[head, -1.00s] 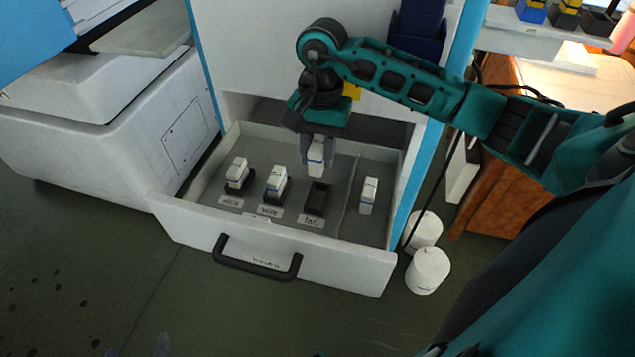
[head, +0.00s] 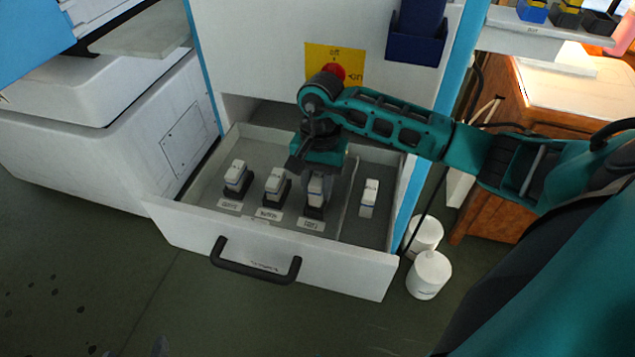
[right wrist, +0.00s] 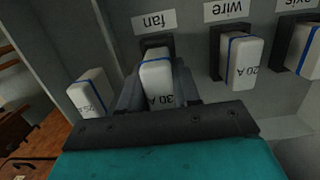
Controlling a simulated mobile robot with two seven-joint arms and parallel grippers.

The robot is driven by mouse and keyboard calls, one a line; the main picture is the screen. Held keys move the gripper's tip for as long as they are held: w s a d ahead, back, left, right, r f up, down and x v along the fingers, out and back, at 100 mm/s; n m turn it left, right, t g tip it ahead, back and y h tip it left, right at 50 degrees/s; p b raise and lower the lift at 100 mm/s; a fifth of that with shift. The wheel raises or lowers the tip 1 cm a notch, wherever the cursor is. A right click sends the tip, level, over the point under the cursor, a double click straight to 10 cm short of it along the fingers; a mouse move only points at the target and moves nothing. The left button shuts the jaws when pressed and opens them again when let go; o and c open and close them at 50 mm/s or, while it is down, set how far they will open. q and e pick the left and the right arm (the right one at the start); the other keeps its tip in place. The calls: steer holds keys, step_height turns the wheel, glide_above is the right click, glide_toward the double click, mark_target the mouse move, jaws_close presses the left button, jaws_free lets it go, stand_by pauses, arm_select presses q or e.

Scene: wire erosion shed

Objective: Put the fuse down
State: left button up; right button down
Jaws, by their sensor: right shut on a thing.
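My right gripper (head: 316,186) is shut on a white fuse with a blue band (head: 317,190), marked 30 A in the right wrist view (right wrist: 157,84). The fuse is upright at the black holder labelled "fan" (head: 314,213), which also shows in the right wrist view (right wrist: 156,43). Its lower end meets the holder, but I cannot tell whether it is fully seated. The gripper fingers flank the fuse. My left gripper is not in view.
The open drawer (head: 330,263) holds fuses in the "wire" holder (head: 274,184) and the leftmost holder (head: 236,177). Another fuse (head: 369,198) stands beyond the divider (head: 351,187) at right. A red button (head: 335,72) is on the panel above.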

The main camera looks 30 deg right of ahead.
steer(key=shift+f+b, duration=0.45)
steer(key=shift+f, duration=0.1)
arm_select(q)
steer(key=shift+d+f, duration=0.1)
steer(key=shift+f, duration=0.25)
arm_select(e)
steer(key=c, duration=0.8)
jaws_free()
steer(key=shift+r, duration=0.1)
steer(key=shift+r+p, duration=0.55)
steer(key=shift+p, duration=0.15)
steer(key=r, duration=0.7)
steer(key=w+d+r+p, duration=0.1)
steer(key=r, duration=0.3)
steer(key=shift+r, duration=0.3)
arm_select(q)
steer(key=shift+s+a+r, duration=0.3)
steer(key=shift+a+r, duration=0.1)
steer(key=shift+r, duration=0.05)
arm_select(e)
steer(key=shift+r, duration=0.2)
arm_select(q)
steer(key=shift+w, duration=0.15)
